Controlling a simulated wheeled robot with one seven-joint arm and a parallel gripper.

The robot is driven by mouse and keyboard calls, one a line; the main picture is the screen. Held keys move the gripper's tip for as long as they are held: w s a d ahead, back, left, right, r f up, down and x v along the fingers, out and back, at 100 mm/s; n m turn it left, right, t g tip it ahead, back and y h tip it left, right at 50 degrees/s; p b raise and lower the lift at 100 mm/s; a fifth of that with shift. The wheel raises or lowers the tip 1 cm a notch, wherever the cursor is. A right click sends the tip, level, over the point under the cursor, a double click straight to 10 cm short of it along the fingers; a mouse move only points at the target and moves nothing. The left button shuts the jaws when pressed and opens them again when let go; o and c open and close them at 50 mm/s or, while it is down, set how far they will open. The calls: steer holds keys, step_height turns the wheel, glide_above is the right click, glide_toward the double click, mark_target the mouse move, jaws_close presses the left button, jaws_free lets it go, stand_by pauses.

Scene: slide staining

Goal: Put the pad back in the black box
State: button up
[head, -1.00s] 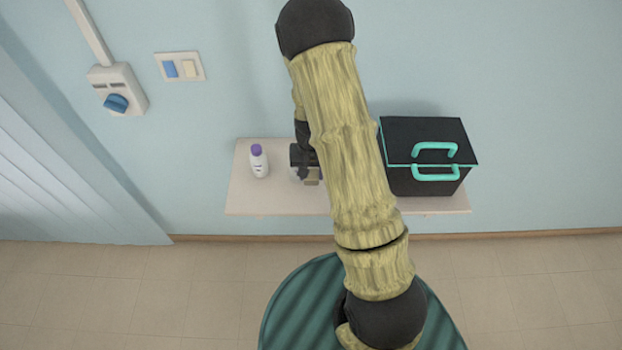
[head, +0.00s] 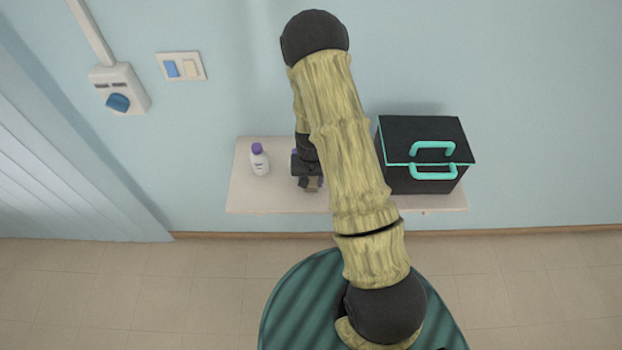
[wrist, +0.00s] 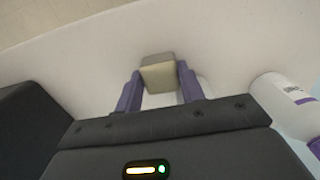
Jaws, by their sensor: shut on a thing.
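My gripper (wrist: 158,85) has purple fingers and is shut on a small beige, block-like pad (wrist: 158,73), which sits between the fingertips. In the head view my gripper (head: 311,184) is over the middle of the shelf, left of the black box, partly covered by my arm. The gap between pad and shelf cannot be judged. The black box (head: 393,178) stands on the right of the shelf, with teal handles and a teal seam. Its lid (head: 405,130) looks closed, and its inside is hidden. A dark part of the box (wrist: 30,125) shows at the left of the wrist view.
A white bottle with a purple cap (head: 260,163) stands on the left of the pale shelf (head: 245,195); it also shows in the wrist view (wrist: 283,95). Another white thing (wrist: 204,88) is partly hidden behind a finger. The wall with switches is behind.

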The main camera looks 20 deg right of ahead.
mark_target(311, 182)
steer(key=shift+f, duration=0.15)
steer(key=o, duration=1.1)
step_height(311, 182, up, 12)
steer(key=b, duration=0.3)
steer(key=shift+r, duration=0.2)
